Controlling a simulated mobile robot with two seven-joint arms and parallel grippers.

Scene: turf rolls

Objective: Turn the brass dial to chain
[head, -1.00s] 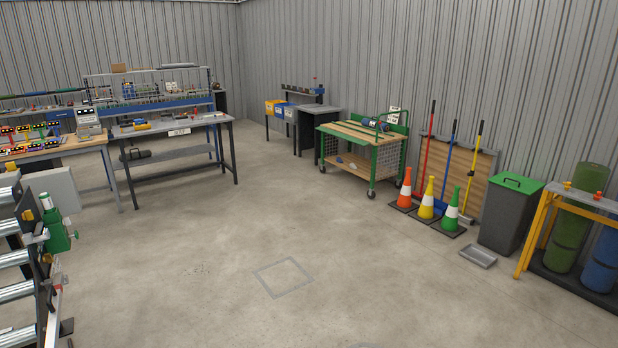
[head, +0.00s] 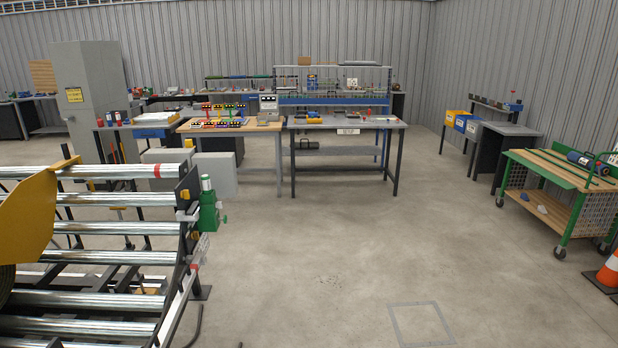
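I cannot make out a brass dial or any chain marking in the head view. A roller frame with steel rollers (head: 100,256) fills the lower left, and a green unit with a white top (head: 208,206) is fixed at its right end. Small parts near that unit are too small to tell. Neither of my grippers shows in the view.
Workbenches (head: 345,124) stand along the back. A grey cabinet (head: 92,90) is at the back left. A green wheeled cart (head: 560,190) and an orange cone (head: 608,270) are at the right. The middle floor (head: 330,240) is clear, with a grey square outline (head: 422,304).

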